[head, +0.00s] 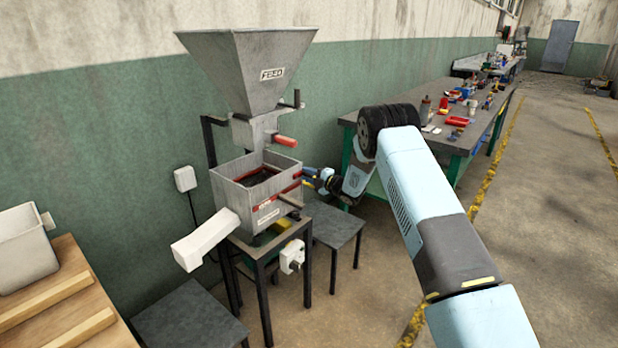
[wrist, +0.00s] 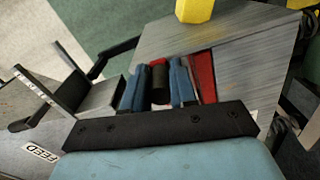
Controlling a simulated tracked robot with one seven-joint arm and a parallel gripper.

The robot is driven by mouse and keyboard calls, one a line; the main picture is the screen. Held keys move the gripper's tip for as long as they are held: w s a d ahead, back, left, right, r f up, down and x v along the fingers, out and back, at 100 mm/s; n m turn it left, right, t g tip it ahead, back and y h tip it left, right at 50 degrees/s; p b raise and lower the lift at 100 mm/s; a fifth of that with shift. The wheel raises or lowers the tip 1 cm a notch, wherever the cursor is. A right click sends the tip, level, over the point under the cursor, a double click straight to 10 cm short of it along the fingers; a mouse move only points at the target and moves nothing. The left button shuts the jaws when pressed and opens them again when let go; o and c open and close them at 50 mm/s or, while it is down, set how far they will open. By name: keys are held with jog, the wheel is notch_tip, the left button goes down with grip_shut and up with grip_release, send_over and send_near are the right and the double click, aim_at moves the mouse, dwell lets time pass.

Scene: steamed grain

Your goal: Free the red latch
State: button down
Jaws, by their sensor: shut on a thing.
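A grey milling machine with a square box (head: 255,195) stands below a large hopper (head: 250,68) in the head view. My gripper (head: 311,177) is at the box's right side. In the wrist view its two blue fingers (wrist: 158,84) are shut on a dark cylindrical grip (wrist: 159,74) in front of the grey metal wall. A red piece, seemingly the red latch (wrist: 203,76), lies just right of the fingers against the wall. Whether the dark grip belongs to it cannot be told. Red also shows beside the fingers in the head view, where the fingers partly hide the contact.
A red handle (head: 285,140) sticks out below the hopper. A white chute (head: 205,240) slopes out front left. A yellow part (wrist: 195,9) is close above the fingers. A grey stool (head: 335,228) stands to the right, and a cluttered workbench (head: 432,125) is behind my arm.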

jog(key=shift+a+r, duration=0.2)
jog(key=shift+r, duration=0.05)
jog(key=c, duration=1)
grip_release()
jog(key=shift+o, duration=0.2)
jog(key=shift+d+f, duration=0.1)
jog(key=shift+f, duration=0.05)
jog(key=shift+d, duration=0.1)
jog(key=shift+s+d, duration=0.15)
jog(key=v, duration=1.3)
jog(key=shift+s, duration=0.1)
